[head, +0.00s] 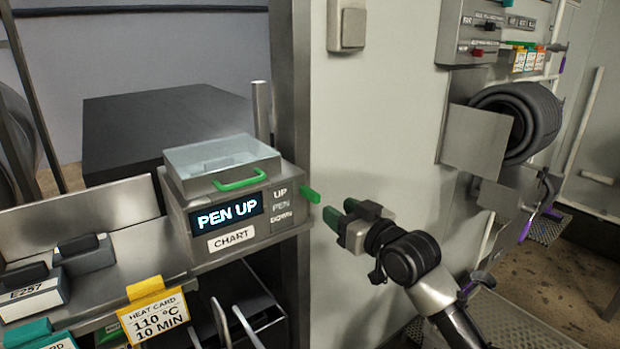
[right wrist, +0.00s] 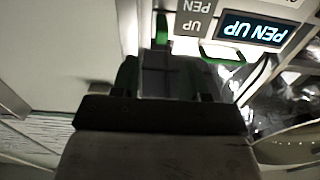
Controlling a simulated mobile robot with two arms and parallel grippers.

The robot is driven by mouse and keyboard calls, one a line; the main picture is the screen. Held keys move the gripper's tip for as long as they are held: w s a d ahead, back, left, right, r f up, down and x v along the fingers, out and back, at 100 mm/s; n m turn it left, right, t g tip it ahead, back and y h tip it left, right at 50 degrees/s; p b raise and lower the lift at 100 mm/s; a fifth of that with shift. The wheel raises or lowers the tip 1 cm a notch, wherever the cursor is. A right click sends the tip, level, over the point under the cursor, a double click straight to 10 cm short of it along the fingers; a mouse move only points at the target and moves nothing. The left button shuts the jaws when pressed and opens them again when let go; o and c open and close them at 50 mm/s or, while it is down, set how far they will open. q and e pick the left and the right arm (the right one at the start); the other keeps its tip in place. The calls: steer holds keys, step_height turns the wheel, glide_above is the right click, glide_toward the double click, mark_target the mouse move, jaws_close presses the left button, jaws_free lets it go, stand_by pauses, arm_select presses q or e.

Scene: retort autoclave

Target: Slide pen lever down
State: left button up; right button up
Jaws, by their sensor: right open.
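The pen lever (head: 310,195) is a small green tab on the right side of the metal chart recorder (head: 245,232). It stands at the upper end, level with the word UP, and the display (head: 228,214) reads PEN UP. My right gripper (head: 341,211) is open and empty, just right of the lever and slightly lower in the head view, with a small gap. In the right wrist view the lever (right wrist: 162,27) shows ahead of my open fingers (right wrist: 165,72), roughly between them. My left gripper is not in view.
The recorder has a clear lid with a green handle (head: 240,180). A grey post (head: 290,100) stands behind it and a pale wall (head: 375,110) lies behind my gripper. A yellow heat card (head: 152,315) hangs at the lower left. A control panel (head: 485,30) is at the upper right.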

mark_target(302, 186)
steer(key=p+x, duration=0.3)
steer(key=x, duration=0.6)
steer(key=shift+a+r, duration=0.15)
steer(key=shift+r, duration=0.05)
steer(key=shift+w+a+f, duration=0.1)
steer(key=shift+w+a, duration=0.25)
steer(key=shift+w, duration=0.25)
jaws_close()
